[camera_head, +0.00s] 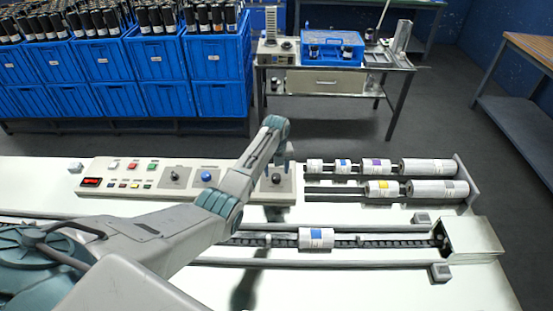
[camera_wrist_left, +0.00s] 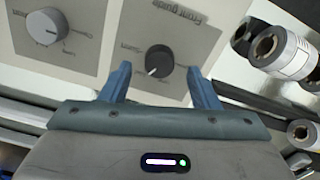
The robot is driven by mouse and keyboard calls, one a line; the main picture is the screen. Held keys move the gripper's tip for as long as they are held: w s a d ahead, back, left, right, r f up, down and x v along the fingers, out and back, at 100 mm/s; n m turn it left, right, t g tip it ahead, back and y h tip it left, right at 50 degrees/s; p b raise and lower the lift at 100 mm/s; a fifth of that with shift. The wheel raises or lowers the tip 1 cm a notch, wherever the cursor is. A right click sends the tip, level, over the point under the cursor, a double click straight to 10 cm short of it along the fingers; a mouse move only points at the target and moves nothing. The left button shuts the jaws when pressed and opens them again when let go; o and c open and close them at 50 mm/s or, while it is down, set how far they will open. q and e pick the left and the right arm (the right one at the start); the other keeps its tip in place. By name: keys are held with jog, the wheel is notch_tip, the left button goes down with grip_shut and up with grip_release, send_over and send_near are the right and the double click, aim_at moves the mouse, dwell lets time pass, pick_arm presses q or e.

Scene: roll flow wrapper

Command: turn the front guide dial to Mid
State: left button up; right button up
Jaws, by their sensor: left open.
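The front guide dial (camera_wrist_left: 158,60) is a round black knob on a grey plate in the left wrist view, with the words "Front guide" beside it. Its white pointer mark is toward the lower left of that picture; the small position labels are too blurred to read surely. My left gripper (camera_wrist_left: 160,88) is open, its two blue fingers on either side of the dial in the picture; I cannot tell whether they touch it. In the head view my left gripper (camera_head: 282,166) is over the right end of the control panel (camera_head: 140,192). My right gripper is not in view.
A grey-white dial (camera_wrist_left: 47,26) sits left of the front guide dial. The panel also has buttons, a blue knob (camera_head: 207,175) and a red display (camera_head: 91,182). A conveyor with a roll (camera_head: 316,238) runs in front.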

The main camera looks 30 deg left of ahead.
aim_at(277, 176)
pick_arm(q)
notch_tip(277, 176, up, 8)
jog(key=b, duration=0.2)
dwell(0.5)
